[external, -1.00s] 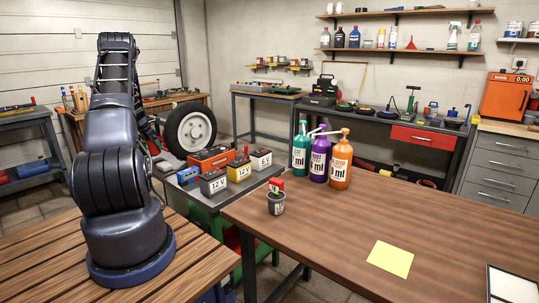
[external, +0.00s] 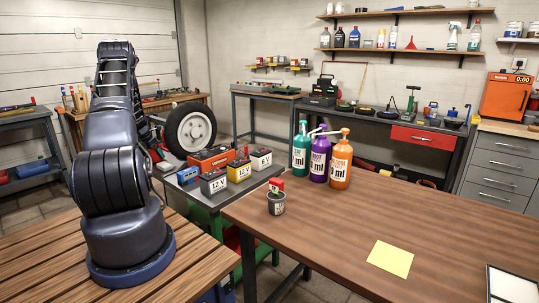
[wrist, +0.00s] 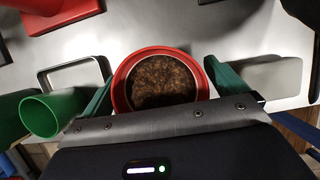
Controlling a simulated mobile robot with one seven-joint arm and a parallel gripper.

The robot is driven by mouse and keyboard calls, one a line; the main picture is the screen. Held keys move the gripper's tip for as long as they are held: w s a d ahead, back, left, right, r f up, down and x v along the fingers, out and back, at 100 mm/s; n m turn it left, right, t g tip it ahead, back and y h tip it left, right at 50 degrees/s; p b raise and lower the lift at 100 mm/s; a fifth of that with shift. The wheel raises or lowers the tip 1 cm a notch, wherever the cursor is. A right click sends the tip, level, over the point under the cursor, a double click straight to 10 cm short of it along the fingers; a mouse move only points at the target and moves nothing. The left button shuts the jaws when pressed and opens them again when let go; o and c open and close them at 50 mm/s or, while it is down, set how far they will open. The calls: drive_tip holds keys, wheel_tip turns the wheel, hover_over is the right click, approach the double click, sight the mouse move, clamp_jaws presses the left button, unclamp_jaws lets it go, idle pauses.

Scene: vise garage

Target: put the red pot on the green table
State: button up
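The red pot (wrist: 118,90), round and filled with brown soil, sits between the two green fingers of my gripper (wrist: 160,82) in the wrist view. The fingertips lie at opposite sides of its rim, very close or touching; I cannot tell if they press on it. A grey metal surface (wrist: 215,30) shows below. In the external view my arm hides the gripper and the red pot. A grey-topped table with a green frame (external: 207,217) stands in the middle, with several batteries on top; it is the only green table I make out.
In the wrist view a green cup (wrist: 55,115) and a metal-rimmed tray (wrist: 75,68) lie left of the pot, with a red object (wrist: 60,12) beyond. A tyre (external: 190,132) stands behind.

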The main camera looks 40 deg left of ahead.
drive_tip(key=v, duration=1.2)
drive_tip(key=shift+r, duration=0.2)
drive_tip(key=shift+w, duration=0.1)
